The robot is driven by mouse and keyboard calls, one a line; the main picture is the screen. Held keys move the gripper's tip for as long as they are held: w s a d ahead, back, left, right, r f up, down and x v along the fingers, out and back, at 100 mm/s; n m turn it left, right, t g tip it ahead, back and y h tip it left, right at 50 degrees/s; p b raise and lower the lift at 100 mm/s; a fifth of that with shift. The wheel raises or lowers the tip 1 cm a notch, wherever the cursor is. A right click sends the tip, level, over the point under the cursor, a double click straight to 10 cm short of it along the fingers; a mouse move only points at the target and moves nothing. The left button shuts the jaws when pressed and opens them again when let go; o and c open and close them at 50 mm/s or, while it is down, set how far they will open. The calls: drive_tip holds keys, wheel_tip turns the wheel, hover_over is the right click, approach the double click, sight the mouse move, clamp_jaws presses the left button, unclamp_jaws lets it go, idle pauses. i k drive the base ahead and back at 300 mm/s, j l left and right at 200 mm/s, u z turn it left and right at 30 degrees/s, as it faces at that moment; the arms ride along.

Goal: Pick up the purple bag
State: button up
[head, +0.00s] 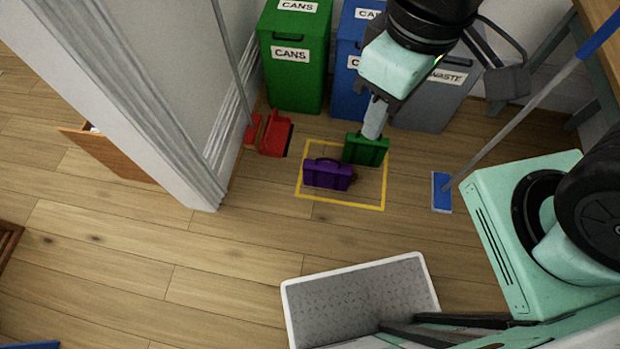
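The purple bag (327,175) stands on the wooden floor inside a yellow outlined square (343,204). It has a handle on top. A green bag (366,150) stands just behind it and to the right, inside the same outline. My gripper (374,122) hangs down over the green bag, up and to the right of the purple bag. Its tip is narrow and seems close to the green bag's top; I cannot tell whether it touches or is open or shut. A small brown thing beside the purple bag's right end is partly hidden.
Green (292,60), blue (349,75) and grey (432,95) bins line the wall behind. A red dustpan (275,134) lies left of the outline, a blue broom (441,192) right. A white-rimmed grey tray (360,295) is in front. Floor to the left is mostly clear.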

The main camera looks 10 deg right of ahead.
sight(335, 176)
drive_tip(key=i+j, duration=0.2)
drive_tip(key=j, duration=0.2)
drive_tip(key=i+j+z, duration=0.15)
drive_tip(key=j, duration=0.2)
drive_tip(key=i+j+z, duration=0.15)
drive_tip(key=j, duration=0.2)
drive_tip(key=i+j+z, duration=0.15)
drive_tip(key=j, duration=0.2)
drive_tip(key=i+j+z, duration=0.15)
drive_tip(key=j, duration=0.25)
drive_tip(key=z, duration=1.25)
